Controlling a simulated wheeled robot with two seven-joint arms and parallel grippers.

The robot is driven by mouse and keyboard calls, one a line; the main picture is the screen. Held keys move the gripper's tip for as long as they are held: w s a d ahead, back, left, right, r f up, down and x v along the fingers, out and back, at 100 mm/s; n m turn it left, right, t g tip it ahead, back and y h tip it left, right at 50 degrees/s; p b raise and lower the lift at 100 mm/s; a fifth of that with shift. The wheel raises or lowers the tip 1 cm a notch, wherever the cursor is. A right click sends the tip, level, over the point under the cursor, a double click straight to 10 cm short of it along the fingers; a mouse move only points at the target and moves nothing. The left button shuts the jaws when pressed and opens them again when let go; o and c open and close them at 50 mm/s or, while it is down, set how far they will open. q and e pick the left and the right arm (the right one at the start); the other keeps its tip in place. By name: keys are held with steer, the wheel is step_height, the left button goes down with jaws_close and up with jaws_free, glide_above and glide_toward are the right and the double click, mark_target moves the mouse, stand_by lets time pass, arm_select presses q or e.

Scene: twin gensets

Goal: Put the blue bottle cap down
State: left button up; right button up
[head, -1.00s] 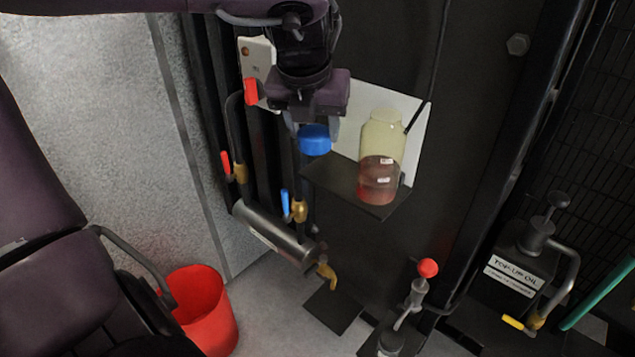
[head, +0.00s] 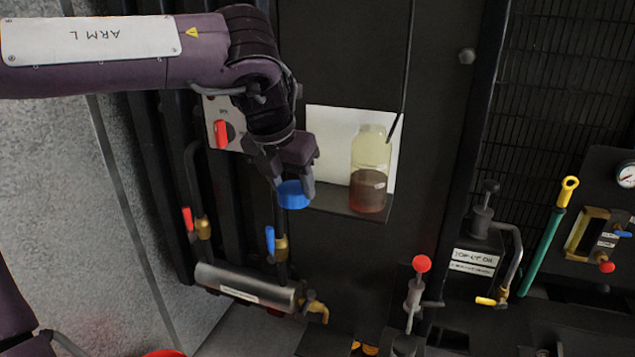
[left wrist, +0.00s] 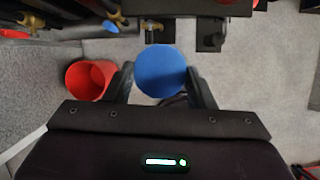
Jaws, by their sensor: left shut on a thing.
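The blue bottle cap (head: 293,195) is held between the fingers of my left gripper (head: 291,184) in the head view. In the left wrist view the cap (left wrist: 161,72) shows as a round blue disc between the two dark fingers of my left gripper (left wrist: 162,85). The cap is in the air at the left end of a small dark shelf (head: 338,203). A clear bottle (head: 370,168) without a cap, part filled with reddish-brown liquid, stands upright on the shelf. My right gripper is not in view.
A white panel (head: 330,135) is behind the bottle. Valves with a red handle (head: 188,218) and a blue handle (head: 270,240) stand below left, above a metal cylinder (head: 248,286). A red-knobbed pump (head: 421,264) is lower right. A red bucket (left wrist: 90,80) is on the floor.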

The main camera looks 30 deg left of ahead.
arm_select(q)
steer(key=p, duration=0.4)
glide_toward(319, 194)
steer(key=w+r, duration=0.1)
steer(key=shift+w+f, duration=0.55)
steer(key=shift+w, duration=0.2)
steer(key=shift+s+a+f, duration=0.1)
steer(key=shift+s+f, duration=0.05)
steer(key=shift+f, duration=0.4)
step_height(319, 194, down, 4)
steer(key=shift+r, duration=0.1)
steer(key=shift+w+p, duration=0.2)
steer(key=shift+p, duration=0.4)
steer(key=shift+f, duration=0.45)
steer(key=shift+f+b, duration=0.2)
steer(key=shift+b, duration=0.15)
steer(key=o, duration=1.1)
steer(key=shift+r, duration=0.1)
